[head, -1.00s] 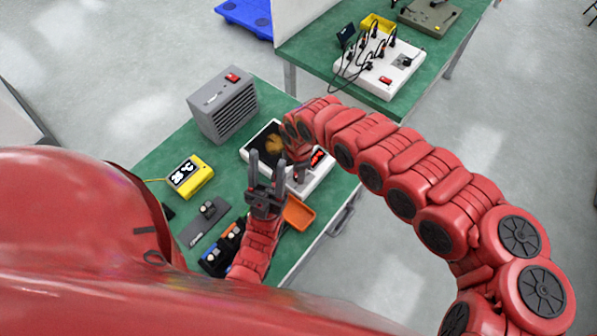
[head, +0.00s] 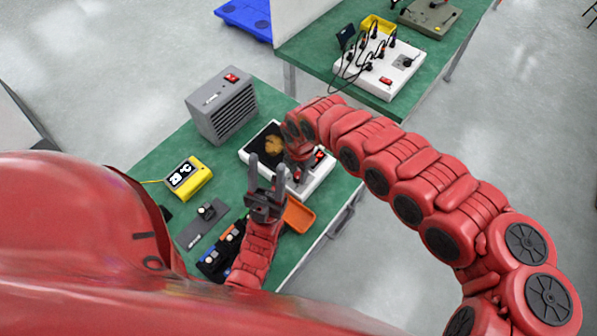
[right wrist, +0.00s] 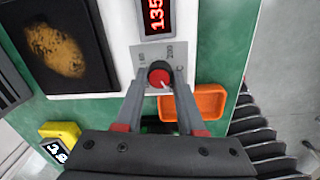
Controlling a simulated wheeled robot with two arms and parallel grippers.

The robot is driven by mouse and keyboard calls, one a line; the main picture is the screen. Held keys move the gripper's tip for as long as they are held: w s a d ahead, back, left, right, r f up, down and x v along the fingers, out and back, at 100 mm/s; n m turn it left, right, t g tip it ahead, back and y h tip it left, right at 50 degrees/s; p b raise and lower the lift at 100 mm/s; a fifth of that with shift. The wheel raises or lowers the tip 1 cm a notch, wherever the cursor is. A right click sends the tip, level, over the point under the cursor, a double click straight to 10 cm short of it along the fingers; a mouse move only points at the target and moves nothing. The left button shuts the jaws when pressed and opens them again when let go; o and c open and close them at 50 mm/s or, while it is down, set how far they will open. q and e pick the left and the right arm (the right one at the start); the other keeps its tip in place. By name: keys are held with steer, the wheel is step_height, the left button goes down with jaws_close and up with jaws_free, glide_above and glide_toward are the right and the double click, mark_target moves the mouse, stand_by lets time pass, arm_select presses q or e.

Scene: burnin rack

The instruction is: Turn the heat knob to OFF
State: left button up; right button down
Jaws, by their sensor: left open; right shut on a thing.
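The heat knob (right wrist: 160,76) is red with a pale pointer mark, on a grey scale plate (right wrist: 176,54) of a white hot plate unit (right wrist: 120,45). The pointer leans to the lower right in the right wrist view; a 200 mark shows at upper right, and no OFF mark is readable. The red display (right wrist: 156,15) reads 135. My right gripper (right wrist: 160,82) is shut on the knob, a finger on each side. In the head view the unit (head: 322,178) is partly behind my arms. My left gripper (head: 265,170) is open and empty in front of it.
An orange tray (right wrist: 196,103) lies beside the unit. A grey heater box (head: 222,105), a yellow meter (head: 188,177) and small blue and black parts (head: 220,250) stand on the green bench. A second bench (head: 310,55) holds a wired white unit (head: 380,72).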

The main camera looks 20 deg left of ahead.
steer(key=c, duration=0.5)
jaws_free()
steer(key=shift+s+d+r+p, duration=0.1)
steer(key=shift+d+r+p, duration=0.05)
steer(key=shift+r+p, duration=3.85)
steer(key=shift+s+d+r+p, duration=0.15)
steer(key=shift+r+p, duration=2.95)
steer(key=shift+r, duration=1.65)
steer(key=shift+f, duration=0.1)
